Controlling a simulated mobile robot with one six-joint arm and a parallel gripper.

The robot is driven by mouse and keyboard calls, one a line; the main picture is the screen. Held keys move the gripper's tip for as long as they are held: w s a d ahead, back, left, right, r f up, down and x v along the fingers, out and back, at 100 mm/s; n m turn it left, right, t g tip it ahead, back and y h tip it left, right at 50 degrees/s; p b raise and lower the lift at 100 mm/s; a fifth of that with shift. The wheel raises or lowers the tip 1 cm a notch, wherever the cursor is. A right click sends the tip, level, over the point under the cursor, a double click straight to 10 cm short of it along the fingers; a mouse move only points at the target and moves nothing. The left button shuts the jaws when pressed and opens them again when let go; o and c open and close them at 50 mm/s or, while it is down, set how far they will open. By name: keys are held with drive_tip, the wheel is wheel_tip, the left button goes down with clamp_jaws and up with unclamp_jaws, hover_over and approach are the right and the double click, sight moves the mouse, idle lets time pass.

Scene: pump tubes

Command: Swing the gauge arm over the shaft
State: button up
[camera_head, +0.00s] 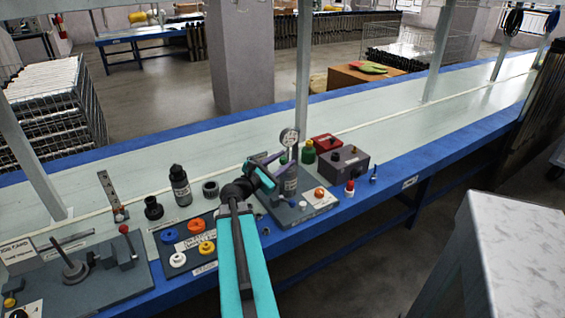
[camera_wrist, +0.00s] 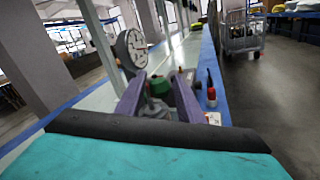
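A round white-faced dial gauge (camera_head: 289,137) stands upright above a grey base plate (camera_head: 275,211) right of the middle in the head view. In the wrist view the dial (camera_wrist: 132,48) is just left of and beyond my left finger. My gripper (camera_head: 277,170) has purple fingers spread apart at the gauge's stand. In the wrist view my gripper (camera_wrist: 160,86) is open, with a grey metal part (camera_wrist: 158,86) showing between the fingers. I cannot tell whether they touch it. The gauge arm and shaft are partly hidden by my gripper and hard to make out.
A green bottle (camera_head: 308,152), red box (camera_head: 326,143) and dark grey box (camera_head: 343,163) stand just right of the gauge. A black bottle (camera_head: 180,186) and a tray of coloured rings (camera_head: 187,238) are left. Another fixture (camera_head: 75,270) sits at far left. The bench behind is clear.

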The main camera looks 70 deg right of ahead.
drive_tip(key=shift+o, duration=0.7)
drive_tip(key=shift+s+d, duration=0.2)
drive_tip(key=shift+s, duration=0.1)
drive_tip(key=shift+w+a, duration=0.1)
drive_tip(key=shift+a, duration=0.05)
drive_tip(key=v, duration=0.5)
drive_tip(key=shift+w+a+b, duration=0.15)
drive_tip(key=shift+a+b, duration=0.1)
drive_tip(key=shift+b, duration=0.15)
drive_tip(key=shift+w+a+r+p, duration=0.1)
drive_tip(key=shift+a+r+p, duration=0.1)
drive_tip(key=shift+p, duration=0.4)
drive_tip(key=p+v, duration=0.7)
drive_tip(key=p, duration=0.2)
drive_tip(key=shift+a+f, duration=0.15)
drive_tip(key=shift+a, duration=0.15)
